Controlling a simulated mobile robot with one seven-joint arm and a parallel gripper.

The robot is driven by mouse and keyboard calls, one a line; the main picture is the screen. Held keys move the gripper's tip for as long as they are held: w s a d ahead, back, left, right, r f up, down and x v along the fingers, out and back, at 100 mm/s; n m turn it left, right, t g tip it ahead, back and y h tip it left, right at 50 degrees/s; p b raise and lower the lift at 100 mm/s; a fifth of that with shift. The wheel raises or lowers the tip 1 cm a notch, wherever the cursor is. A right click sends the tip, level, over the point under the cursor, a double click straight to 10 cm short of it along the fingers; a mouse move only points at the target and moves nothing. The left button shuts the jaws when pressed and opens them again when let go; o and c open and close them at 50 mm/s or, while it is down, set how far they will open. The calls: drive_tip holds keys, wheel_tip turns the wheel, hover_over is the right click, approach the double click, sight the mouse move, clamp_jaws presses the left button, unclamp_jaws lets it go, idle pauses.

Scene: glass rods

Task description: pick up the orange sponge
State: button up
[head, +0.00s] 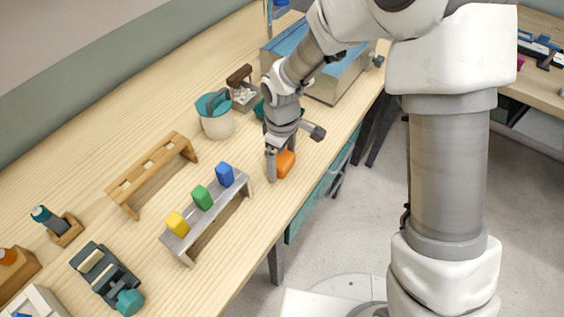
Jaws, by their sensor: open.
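The orange sponge (286,163) lies on the wooden table (228,283) near its front edge, partly hidden by my gripper. My gripper (277,164) points down at the sponge, with a grey finger at its left side. The other finger is hard to make out. The gripper is open, and I cannot tell whether it touches the sponge.
A grey rack (183,243) with yellow, green and blue blocks stands left of my gripper. A wooden rack (122,188) is farther left. A teal-lidded pot (216,124) and a large grey box (338,80) stand behind. Bare table lies between the racks.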

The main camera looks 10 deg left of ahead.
sight(282, 158)
drive_tip(key=c, duration=1.2)
drive_tip(key=shift+o, duration=0.2)
drive_tip(key=shift+r, duration=0.1)
drive_tip(key=shift+r, duration=0.5)
wheel_tip(282, 158, up, 3)
drive_tip(key=shift+f+p, duration=0.1)
drive_tip(key=shift+p, duration=0.2)
drive_tip(key=s+d+r+p, duration=0.1)
drive_tip(key=s+d+r, duration=0.2)
drive_tip(key=d+r, duration=0.4)
drive_tip(key=d, duration=0.4)
drive_tip(key=shift+d, duration=0.15)
